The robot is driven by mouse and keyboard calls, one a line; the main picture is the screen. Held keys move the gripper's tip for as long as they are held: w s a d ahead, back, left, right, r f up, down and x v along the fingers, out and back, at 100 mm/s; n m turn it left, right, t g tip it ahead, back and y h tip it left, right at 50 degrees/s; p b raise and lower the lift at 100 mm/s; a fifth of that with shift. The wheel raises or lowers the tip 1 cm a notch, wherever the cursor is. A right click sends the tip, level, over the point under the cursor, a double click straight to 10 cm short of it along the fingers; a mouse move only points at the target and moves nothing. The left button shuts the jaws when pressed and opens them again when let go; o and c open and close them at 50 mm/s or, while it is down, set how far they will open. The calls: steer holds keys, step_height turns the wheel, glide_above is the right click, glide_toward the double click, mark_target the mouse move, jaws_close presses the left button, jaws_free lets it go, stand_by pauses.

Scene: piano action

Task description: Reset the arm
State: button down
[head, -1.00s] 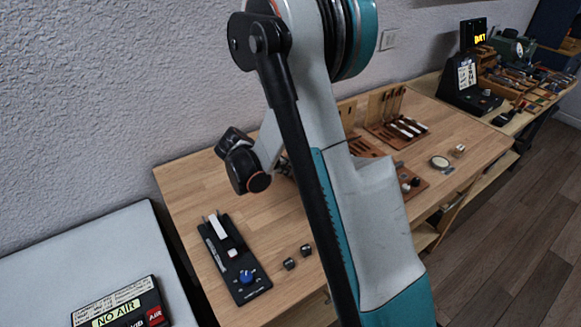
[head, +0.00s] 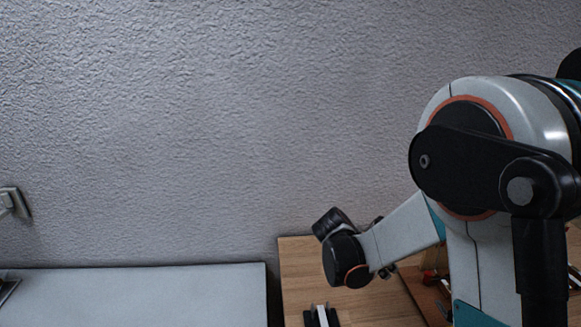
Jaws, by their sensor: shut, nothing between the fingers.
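My arm fills the right side of the head view. It is folded, with its big grey and black elbow joint high at the right and a lighter link running down left to the dark wrist. My gripper (head: 386,271) is mostly hidden behind that link; only small dark parts of it peek out by the wrist, above the wooden table (head: 297,262). It is shut and holds nothing. Its fingertips are not clear to see.
A black device with a white lever (head: 322,317) is cut off at the bottom edge, on the wooden table. A pale grey surface (head: 140,295) lies to the left, past a gap. A textured wall (head: 200,130) stands behind. A grey fixture (head: 14,203) shows at the far left.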

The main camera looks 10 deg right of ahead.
steer(key=s+a+r+m+t+y, duration=0.2)
steer(key=s+a+r+m+y, duration=0.2)
steer(key=s+m, duration=0.5)
steer(key=s+a+r+m+t+y, duration=0.3)
steer(key=s+a+r+m+y, duration=0.1)
steer(key=s+a+r+m, duration=0.4)
steer(key=shift+s+r+m+t+y, duration=0.3)
steer(key=shift+s+m, duration=0.8)
steer(key=shift+s, duration=1.3)
